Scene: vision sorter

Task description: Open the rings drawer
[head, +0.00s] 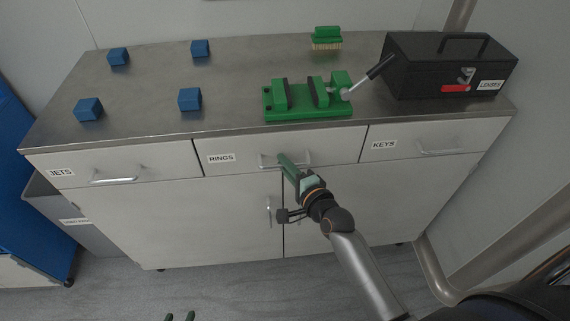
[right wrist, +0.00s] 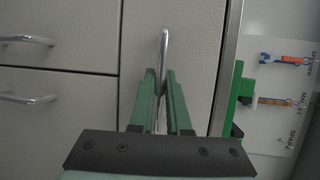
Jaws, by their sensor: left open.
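The rings drawer (head: 228,158) is the middle one of three in the cabinet's top row, marked RINGS. Its front looks flush with its neighbours. Its silver bar handle (head: 268,163) is partly covered by my right gripper (head: 284,163) in the head view. In the right wrist view the handle (right wrist: 164,45) runs between the green fingers of the right gripper (right wrist: 161,75), which sit close on both sides of it; the gripper looks shut on it.
The jets drawer (head: 140,165) and keys drawer (head: 410,147) flank it, both closed. Cabinet doors (head: 222,220) lie below. The worktop (head: 230,75) holds several blue blocks, a green vise (head: 300,98), a green brush (head: 327,36) and a black toolbox (head: 430,75). Floor in front is clear.

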